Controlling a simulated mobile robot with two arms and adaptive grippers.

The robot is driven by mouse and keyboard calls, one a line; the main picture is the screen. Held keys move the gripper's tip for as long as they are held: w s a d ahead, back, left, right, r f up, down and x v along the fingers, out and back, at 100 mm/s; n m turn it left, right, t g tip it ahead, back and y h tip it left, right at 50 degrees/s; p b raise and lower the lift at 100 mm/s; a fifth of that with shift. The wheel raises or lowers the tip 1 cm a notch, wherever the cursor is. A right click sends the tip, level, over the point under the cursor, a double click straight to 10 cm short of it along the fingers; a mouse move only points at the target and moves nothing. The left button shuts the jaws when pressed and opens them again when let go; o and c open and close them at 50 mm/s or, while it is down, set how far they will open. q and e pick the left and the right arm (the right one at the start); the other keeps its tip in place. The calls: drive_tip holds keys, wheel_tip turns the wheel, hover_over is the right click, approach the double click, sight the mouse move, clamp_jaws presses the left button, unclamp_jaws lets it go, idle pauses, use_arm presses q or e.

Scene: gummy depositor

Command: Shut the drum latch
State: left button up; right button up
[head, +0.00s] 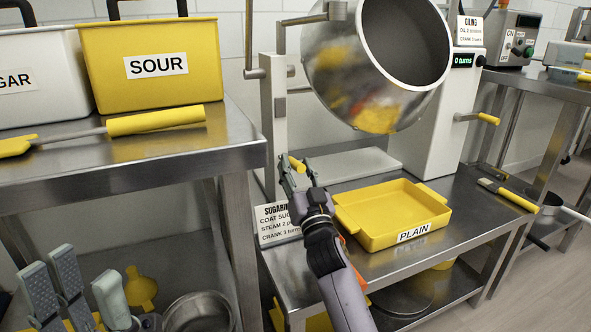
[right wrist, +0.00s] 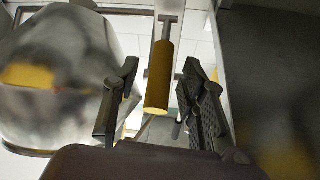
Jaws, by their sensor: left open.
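The shiny steel drum (head: 378,60) is tilted, its open mouth facing up and right; it also shows in the right wrist view (right wrist: 60,80). A yellow-gripped lever (head: 297,163) is by the post left of the drum. I take it for the drum latch, but cannot tell its position. In the right wrist view its yellow grip (right wrist: 158,75) hangs from a metal rod. My right gripper (head: 299,172) is open, its fingers either side of the grip, with gaps visible. My left gripper (head: 87,272) is open and empty at the lower left, below the left table.
A yellow PLAIN tray (head: 400,212) sits on the steel bench beneath the drum. A SUGARING sign (head: 277,221) stands left of my right arm. A yellow SOUR bin (head: 150,60) and a yellow-handled scraper (head: 155,120) are on the left table. A yellow-tipped crank (head: 487,119) sticks out at right.

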drive_tip(key=shift+w+a+r, duration=0.1)
drive_tip(key=shift+w+r, duration=0.2)
drive_tip(key=shift+w, duration=0.25)
drive_tip(key=shift+c, duration=0.4)
clamp_jaws()
